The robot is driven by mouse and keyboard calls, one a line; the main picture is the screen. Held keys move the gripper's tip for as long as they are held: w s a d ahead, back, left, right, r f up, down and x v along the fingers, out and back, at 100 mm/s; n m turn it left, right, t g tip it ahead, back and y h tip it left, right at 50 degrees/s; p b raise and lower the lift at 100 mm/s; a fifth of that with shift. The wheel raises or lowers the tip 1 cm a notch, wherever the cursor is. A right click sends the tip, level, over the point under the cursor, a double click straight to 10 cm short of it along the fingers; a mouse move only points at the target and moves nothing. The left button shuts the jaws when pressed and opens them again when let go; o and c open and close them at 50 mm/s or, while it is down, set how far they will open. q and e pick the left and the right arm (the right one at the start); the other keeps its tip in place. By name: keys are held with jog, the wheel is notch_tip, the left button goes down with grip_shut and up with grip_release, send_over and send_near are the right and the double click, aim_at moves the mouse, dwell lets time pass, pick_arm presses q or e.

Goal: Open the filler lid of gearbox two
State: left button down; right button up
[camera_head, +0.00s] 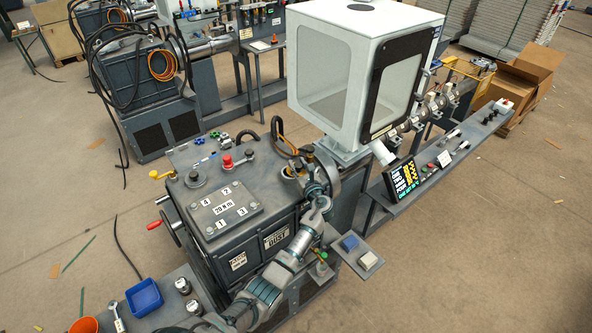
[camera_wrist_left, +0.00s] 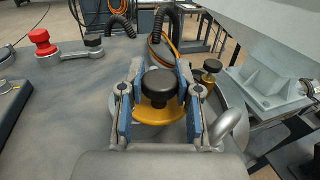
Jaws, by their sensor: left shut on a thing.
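The filler lid, a gold disc with a black knob (camera_head: 289,172), sits at the right end of the gearbox top (camera_head: 189,185) in the head view. In the left wrist view the black knob (camera_wrist_left: 160,84) stands upright over the gold disc (camera_wrist_left: 158,113). My left gripper (camera_head: 306,176) reaches in over the gearbox's right end. In the left wrist view its blue-padded fingers (camera_wrist_left: 158,90) are shut on the lid, one each side of it. The fingers hide parts of the disc's edge, and I cannot tell whether it is seated or lifted. My right gripper is not in view.
A smaller black knob on a gold base (camera_wrist_left: 212,67) is close behind the right finger. A grey curved handle (camera_wrist_left: 231,122) is near on the right. A red knob (camera_head: 227,160) stands on the gearbox top. A white enclosure (camera_head: 321,62) rises just behind.

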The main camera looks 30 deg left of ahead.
aim_at(299, 164)
pick_arm(q)
jog(key=shift+w+d+r, duration=0.15)
dwell(0.3)
jog(key=c, duration=0.9)
grip_release()
notch_tip(299, 164, up, 10)
jog(key=shift+f, duration=0.1)
